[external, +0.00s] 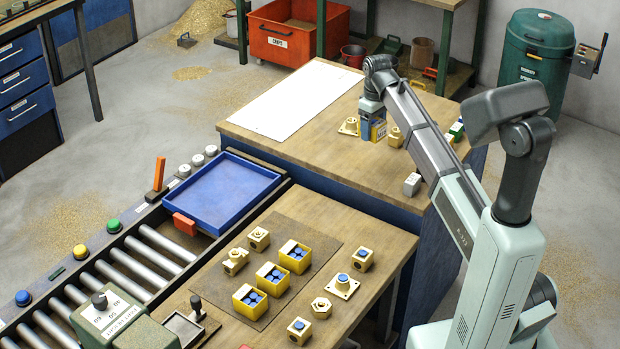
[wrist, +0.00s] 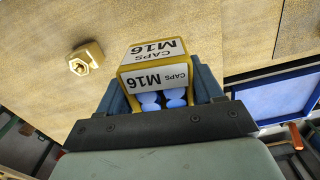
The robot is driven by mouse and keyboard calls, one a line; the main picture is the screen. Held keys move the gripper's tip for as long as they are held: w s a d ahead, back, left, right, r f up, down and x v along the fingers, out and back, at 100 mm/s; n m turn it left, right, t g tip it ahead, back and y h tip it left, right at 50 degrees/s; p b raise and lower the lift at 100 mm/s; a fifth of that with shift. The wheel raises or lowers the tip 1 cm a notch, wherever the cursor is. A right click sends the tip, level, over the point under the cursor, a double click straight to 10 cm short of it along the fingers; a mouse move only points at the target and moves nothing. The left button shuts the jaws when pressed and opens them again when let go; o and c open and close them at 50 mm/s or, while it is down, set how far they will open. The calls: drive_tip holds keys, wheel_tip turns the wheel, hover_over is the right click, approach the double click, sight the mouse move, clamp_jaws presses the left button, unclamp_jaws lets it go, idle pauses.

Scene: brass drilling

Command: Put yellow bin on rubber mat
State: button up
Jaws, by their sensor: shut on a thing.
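My gripper (external: 371,106) is over the wooden bench at the back and is shut on a yellow bin (external: 379,131). In the wrist view the bin (wrist: 153,66) sits between the fingers of my gripper (wrist: 160,88). It has white "CAPS M16" labels and blue caps inside. I cannot tell whether its base touches the bench. The dark rubber mat (external: 285,224) lies on the nearer, lower bench. Three yellow bins with blue caps stand on it: a rear one (external: 295,257), a middle one (external: 271,278) and a front one (external: 249,300).
Brass fittings (external: 349,126) (external: 395,137) flank the held bin; one fitting shows in the wrist view (wrist: 85,58). A white sheet (external: 296,99) lies left on the back bench. A blue tray (external: 224,193) sits left of the mat. Brass parts (external: 342,287) stand right of the mat.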

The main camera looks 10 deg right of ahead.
drive_tip(key=s+a+n, duration=0.2)
drive_tip(key=s+a, duration=0.2)
drive_tip(key=a, duration=0.7)
drive_tip(key=n, duration=0.2)
hover_over(316, 243)
wheel_tip(316, 243, down, 7)
drive_tip(key=shift+f+m, duration=0.65)
drive_tip(key=shift+f, duration=1.95)
drive_tip(key=shift+f+m, duration=0.65)
drive_tip(key=shift+f, duration=1.9)
drive_tip(key=shift+f, duration=0.15)
drive_tip(key=o, duration=1.1)
